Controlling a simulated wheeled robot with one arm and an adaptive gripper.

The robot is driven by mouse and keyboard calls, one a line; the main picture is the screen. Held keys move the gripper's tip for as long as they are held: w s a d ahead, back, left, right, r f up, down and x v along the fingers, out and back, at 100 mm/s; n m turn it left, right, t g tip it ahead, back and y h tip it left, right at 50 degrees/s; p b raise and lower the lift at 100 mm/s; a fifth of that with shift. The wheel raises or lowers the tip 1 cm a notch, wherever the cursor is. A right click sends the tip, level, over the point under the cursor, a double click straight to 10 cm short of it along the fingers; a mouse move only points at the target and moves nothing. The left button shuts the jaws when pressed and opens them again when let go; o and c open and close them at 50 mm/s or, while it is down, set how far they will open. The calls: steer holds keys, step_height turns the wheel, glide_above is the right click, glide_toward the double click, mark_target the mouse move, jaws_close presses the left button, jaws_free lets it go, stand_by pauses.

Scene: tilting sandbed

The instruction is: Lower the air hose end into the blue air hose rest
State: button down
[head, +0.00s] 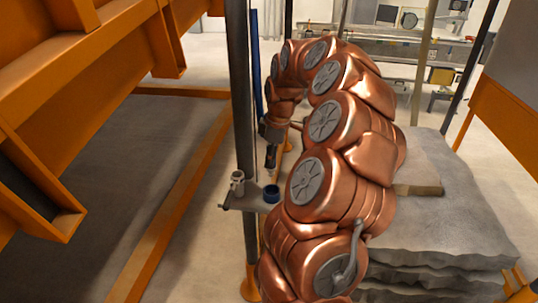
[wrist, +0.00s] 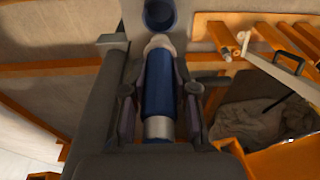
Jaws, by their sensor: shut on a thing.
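The air hose end (wrist: 158,90) is a blue cylinder with a silver band and a pale tip. My gripper (wrist: 160,95) is shut around it, one finger on each side. In the head view my gripper (head: 271,152) points down, and the hose end is hard to make out there. The blue air hose rest (head: 271,193) is a short, round blue cup on a small grey shelf, below my gripper. The tip looks outside the cup.
The shelf (head: 228,206) also carries a pale holder (head: 238,180) left of the rest. A dark upright post (head: 242,100) stands beside it. Orange frame beams (head: 80,60) fill the left. Layered grey slabs (head: 440,210) stand at the right.

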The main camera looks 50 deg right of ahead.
mark_target(271, 174)
steer(key=shift+f+b, duration=0.95)
steer(key=shift+f, duration=3.15)
steer(key=c, duration=0.8)
jaws_free()
steer(key=shift+r, duration=0.15)
steer(key=r, duration=0.3)
steer(key=s+r, duration=0.1)
steer(key=r, duration=0.2)
steer(key=d+r, duration=0.1)
steer(key=r, duration=0.3)
steer(key=shift+s, duration=0.15)
steer(key=shift+s+r, duration=0.15)
steer(key=shift+r, duration=0.7)
